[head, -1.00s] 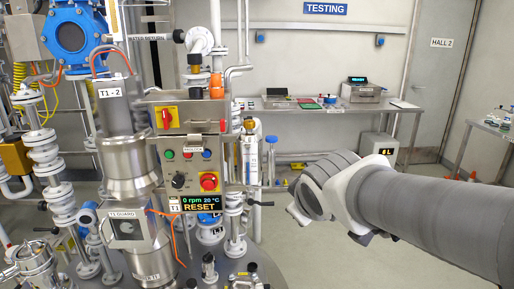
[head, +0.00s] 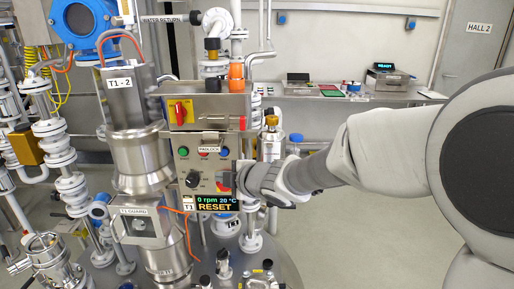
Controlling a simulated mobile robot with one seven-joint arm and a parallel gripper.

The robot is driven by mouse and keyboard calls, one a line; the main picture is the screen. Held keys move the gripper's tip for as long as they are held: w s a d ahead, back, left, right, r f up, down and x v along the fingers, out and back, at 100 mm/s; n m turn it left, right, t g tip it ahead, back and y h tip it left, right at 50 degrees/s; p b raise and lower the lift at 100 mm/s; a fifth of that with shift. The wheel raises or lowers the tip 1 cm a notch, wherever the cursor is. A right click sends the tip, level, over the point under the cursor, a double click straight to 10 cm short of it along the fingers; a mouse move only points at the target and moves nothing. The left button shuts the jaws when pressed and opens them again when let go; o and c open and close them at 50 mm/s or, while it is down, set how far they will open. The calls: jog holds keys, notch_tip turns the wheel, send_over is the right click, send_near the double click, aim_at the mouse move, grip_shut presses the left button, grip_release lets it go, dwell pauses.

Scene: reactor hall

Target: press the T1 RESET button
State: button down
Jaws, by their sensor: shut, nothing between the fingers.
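The T1 control box (head: 183,157) is a grey panel on the reactor. It carries a green button (head: 183,152), a red button (head: 203,152), a blue button (head: 224,152) and a black knob (head: 192,179). Below is a display (head: 218,203) marked T1, reading "0 rpm 20 °C" and "RESET". I cannot tell which button carries the RESET function. My gripper (head: 243,178) is shut and empty, at the panel's right edge. Whether it touches the panel is unclear.
Above the panel is a grey box with a red rotary switch (head: 181,111) on yellow. A steel vessel labelled T1-2 (head: 131,105) and white pipes crowd the left. My arm fills the right side. A bench (head: 310,94) stands at the back wall, with clear floor before it.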

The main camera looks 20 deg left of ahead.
aim_at(224, 152)
jog(key=shift+a, duration=0.1)
dwell(0.3)
jog(key=shift+w+a+p, duration=0.45)
jog(key=shift+w+p, duration=0.4)
jog(key=shift+w, duration=0.55)
jog(key=shift+w+a+p, duration=0.4)
jog(key=shift+w+p, duration=0.5)
jog(key=shift+w, duration=0.5)
jog(key=shift+w+a+p, duration=0.45)
jog(key=shift+w+p, duration=0.4)
jog(key=shift+w, duration=0.55)
jog(key=shift+w, duration=0.15)
jog(key=shift+w+a, duration=0.15)
jog(key=shift+w, duration=0.1)
jog(key=shift+w+a+p, duration=0.1)
jog(key=shift+w+p, duration=0.25)
jog(key=shift+p, duration=0.2)
jog(key=shift+s, duration=0.1)
jog(key=shift+s+d+b, duration=0.25)
jog(key=shift+s+b, duration=0.4)
